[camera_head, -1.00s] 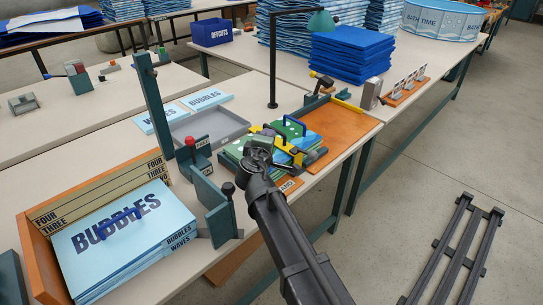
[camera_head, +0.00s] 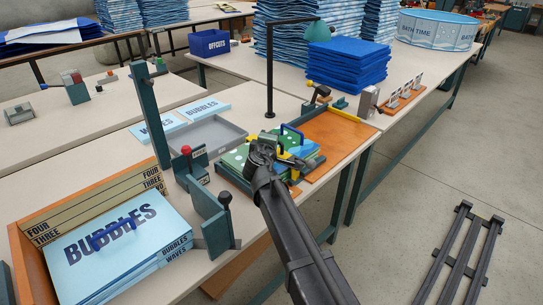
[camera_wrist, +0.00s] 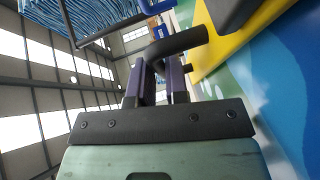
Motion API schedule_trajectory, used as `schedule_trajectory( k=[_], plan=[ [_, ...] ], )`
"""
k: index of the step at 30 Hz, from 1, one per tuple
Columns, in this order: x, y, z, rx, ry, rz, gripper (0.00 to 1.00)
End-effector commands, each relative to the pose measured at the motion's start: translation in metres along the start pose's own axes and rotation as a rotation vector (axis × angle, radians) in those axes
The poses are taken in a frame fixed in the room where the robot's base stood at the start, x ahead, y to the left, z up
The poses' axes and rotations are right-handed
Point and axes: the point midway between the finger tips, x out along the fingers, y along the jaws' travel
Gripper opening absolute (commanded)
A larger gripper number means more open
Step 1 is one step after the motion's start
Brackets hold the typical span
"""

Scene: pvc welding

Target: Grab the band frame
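My gripper (camera_head: 262,152) is over the stack of green and blue printed sheets (camera_head: 233,158) on the near bench. A dark bent bar (camera_wrist: 180,45) crosses just at its two purple-sided fingers in the wrist view. The bar looks like the band frame's handle, but I cannot be sure. A yellow strip (camera_wrist: 235,45) lies beside it, over the printed surface. The fingers stand a little apart. Whether they clamp the bar is unclear. In the head view my arm and gripper hide most of the frame.
A blue handle (camera_head: 293,133) stands just right of my gripper. An orange board (camera_head: 335,132) lies behind it and a grey tray (camera_head: 212,135) to the left. A teal post (camera_head: 150,110), a red-knobbed block (camera_head: 190,165) and a box of BUBBLES sheets (camera_head: 105,240) stand further left.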

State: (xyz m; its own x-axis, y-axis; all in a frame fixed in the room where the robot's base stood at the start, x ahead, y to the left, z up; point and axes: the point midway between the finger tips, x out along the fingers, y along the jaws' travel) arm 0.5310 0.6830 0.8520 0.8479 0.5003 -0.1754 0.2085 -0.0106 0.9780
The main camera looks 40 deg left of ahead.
Motion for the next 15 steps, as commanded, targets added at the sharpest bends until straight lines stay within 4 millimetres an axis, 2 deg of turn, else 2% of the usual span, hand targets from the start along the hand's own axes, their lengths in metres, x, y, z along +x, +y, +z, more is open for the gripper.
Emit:
schedule_trajectory(
  k=[1,3,15],
  plan=[
    [-0.0001,0.0,0.0,0.0,0.0,0.0,0.07],
    [-0.0001,0.0,0.0,0.0,0.0,0.0,0.0],
    [-0.0002,0.0008,-0.0003,-0.001,0.001,0.001,0.0]
  ],
)
